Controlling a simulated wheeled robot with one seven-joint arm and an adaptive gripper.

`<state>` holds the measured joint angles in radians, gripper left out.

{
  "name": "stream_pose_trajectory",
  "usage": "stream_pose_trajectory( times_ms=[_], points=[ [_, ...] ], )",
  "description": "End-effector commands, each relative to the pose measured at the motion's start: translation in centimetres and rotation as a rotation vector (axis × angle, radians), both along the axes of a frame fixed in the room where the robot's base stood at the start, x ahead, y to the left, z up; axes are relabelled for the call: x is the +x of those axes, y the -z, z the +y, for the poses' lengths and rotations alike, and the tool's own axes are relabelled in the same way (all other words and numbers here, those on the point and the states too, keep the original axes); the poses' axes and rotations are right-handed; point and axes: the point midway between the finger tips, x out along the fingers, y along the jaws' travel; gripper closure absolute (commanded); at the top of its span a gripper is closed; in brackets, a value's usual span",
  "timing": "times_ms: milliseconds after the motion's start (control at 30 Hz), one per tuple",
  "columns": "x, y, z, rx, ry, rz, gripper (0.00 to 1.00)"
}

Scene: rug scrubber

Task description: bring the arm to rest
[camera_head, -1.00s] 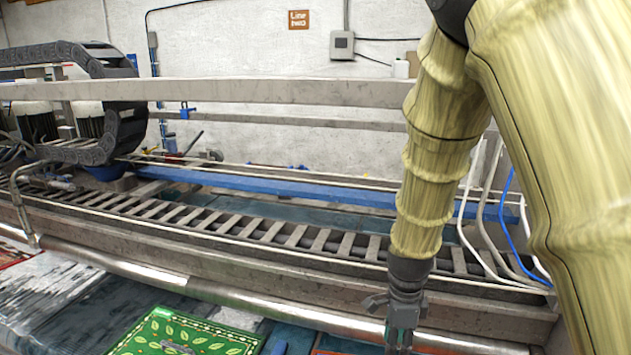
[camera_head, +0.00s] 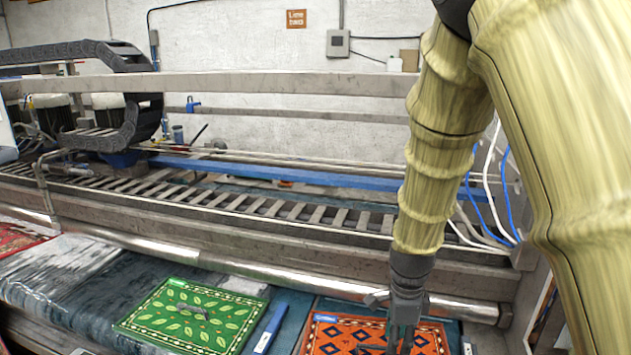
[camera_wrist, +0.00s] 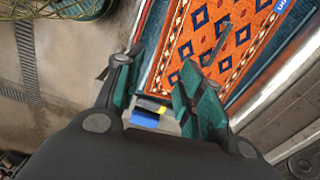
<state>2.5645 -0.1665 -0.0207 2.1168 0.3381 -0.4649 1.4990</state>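My arm, in a pale yellow ribbed cover, hangs down at the right of the head view. My gripper (camera_head: 400,338) points down in front of the orange patterned rug (camera_head: 338,332). In the wrist view my gripper (camera_wrist: 165,100) has its two fingers apart with a clear gap and nothing held between them. The orange rug (camera_wrist: 262,28) lies beyond the fingers in that view, with a thin grey item (camera_wrist: 215,47) on it.
A green leaf-patterned rug (camera_head: 160,325) with a grey item on it lies left of the orange one. A blue bar (camera_head: 270,325) lies between them. A metal roller (camera_head: 260,272) and slatted conveyor (camera_head: 290,209) run behind.

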Motion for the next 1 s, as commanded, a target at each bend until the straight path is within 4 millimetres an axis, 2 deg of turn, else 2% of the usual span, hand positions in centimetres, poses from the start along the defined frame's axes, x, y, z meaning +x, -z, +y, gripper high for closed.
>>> stream_pose_trajectory(
  times_ms=[367, 567, 767, 1000],
  points=[
    [-1.6, 5.3, -0.3, -0.021, -0.178, 0.011, 0.62],
    [-3.4, 9.2, -1.3, -0.034, -0.312, 0.019, 0.62],
    [-7.1, 15.3, -2.7, -0.047, -0.536, 0.033, 0.62],
    [-12.9, 22.2, -4.0, -0.05, -0.851, 0.045, 0.62]
  ],
)
